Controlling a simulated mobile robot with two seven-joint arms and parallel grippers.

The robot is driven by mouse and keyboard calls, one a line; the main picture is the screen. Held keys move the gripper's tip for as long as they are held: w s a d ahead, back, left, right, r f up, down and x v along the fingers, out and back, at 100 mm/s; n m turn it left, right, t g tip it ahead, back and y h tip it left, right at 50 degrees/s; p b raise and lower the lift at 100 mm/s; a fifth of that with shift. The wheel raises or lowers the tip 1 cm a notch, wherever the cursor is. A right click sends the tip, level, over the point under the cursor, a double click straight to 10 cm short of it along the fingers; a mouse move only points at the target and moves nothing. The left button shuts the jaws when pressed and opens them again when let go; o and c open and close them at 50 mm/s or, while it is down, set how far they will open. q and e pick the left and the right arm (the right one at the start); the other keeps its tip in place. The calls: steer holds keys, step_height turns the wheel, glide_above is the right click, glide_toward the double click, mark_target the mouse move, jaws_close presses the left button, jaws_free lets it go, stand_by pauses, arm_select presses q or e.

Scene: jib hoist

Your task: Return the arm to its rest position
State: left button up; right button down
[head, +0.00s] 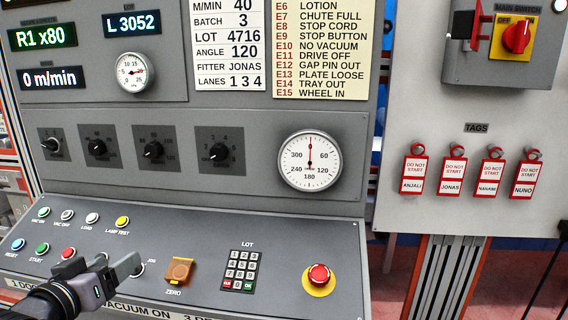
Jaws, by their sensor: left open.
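My left gripper (98,266) is at the lower left of the head view, over the sloping control panel (200,292). The fingers are close to the red button (68,253) and the JOG switch (138,269), partly covering that area. I cannot tell whether they touch the panel. My right gripper is out of view.
The panel carries several buttons, an orange ZERO cover (179,270), a keypad (241,270) and a red emergency stop (319,276). Above are knobs and a dial (310,160). At the right, tags (452,174) hang below a red main switch (516,37).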

arm_select(q)
steer(key=s+d+f+m+g, duration=0.1)
steer(key=s+d+f, duration=0.15)
steer(key=f, duration=0.45)
steer(key=s+d+f+m+g, duration=0.1)
steer(key=s+d+f, duration=0.15)
steer(key=f, duration=0.45)
steer(key=s+d+f+g, duration=0.1)
steer(key=s+f, duration=0.3)
steer(key=f, duration=0.3)
steer(key=s+d+f+m, duration=0.1)
steer(key=s+d+f, duration=0.2)
steer(key=s+f, duration=0.2)
steer(key=s+d+f+m+g+h, duration=0.1)
steer(key=s+d+f, duration=0.2)
steer(key=s+f, duration=0.2)
steer(key=shift+s+d+m+g, duration=0.15)
steer(key=shift+s+m+g, duration=0.15)
steer(key=shift+s, duration=0.35)
steer(key=shift+f, duration=0.1)
